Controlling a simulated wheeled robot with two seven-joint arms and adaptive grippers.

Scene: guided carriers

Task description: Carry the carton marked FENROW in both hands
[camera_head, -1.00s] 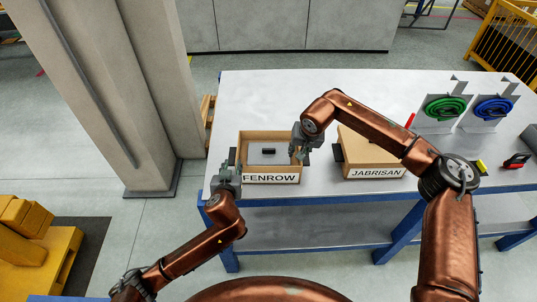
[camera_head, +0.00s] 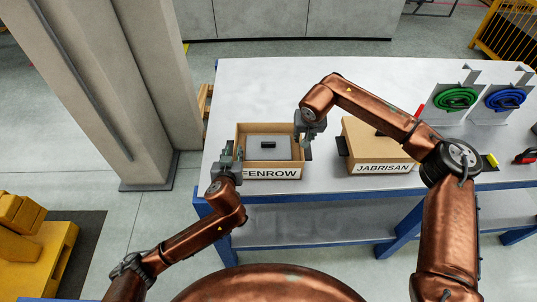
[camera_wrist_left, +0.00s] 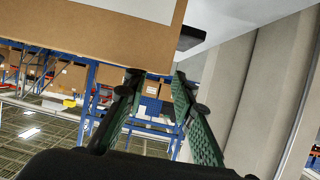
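The FENROW carton (camera_head: 240,136) is an open brown box on the table, its label facing me. Inside lies a grey block (camera_head: 283,152) with a black grip on top. My left gripper (camera_head: 231,157) is at the carton's left side and covers the start of the label. In the left wrist view its green-padded fingers (camera_wrist_left: 157,74) are apart with nothing between them. The carton (camera_wrist_left: 85,28) and its dark side handle (camera_wrist_left: 194,38) lie just beyond the fingertips. My right gripper (camera_head: 309,146) is at the carton's right side; its finger gap is unclear.
The JABRISAN carton (camera_head: 383,168) stands to the right, partly behind my right arm. Green (camera_head: 455,98) and blue (camera_head: 505,97) coiled items hang on stands at the table's (camera_head: 260,85) right. A concrete pillar (camera_head: 130,90) stands left. The table behind the cartons is clear.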

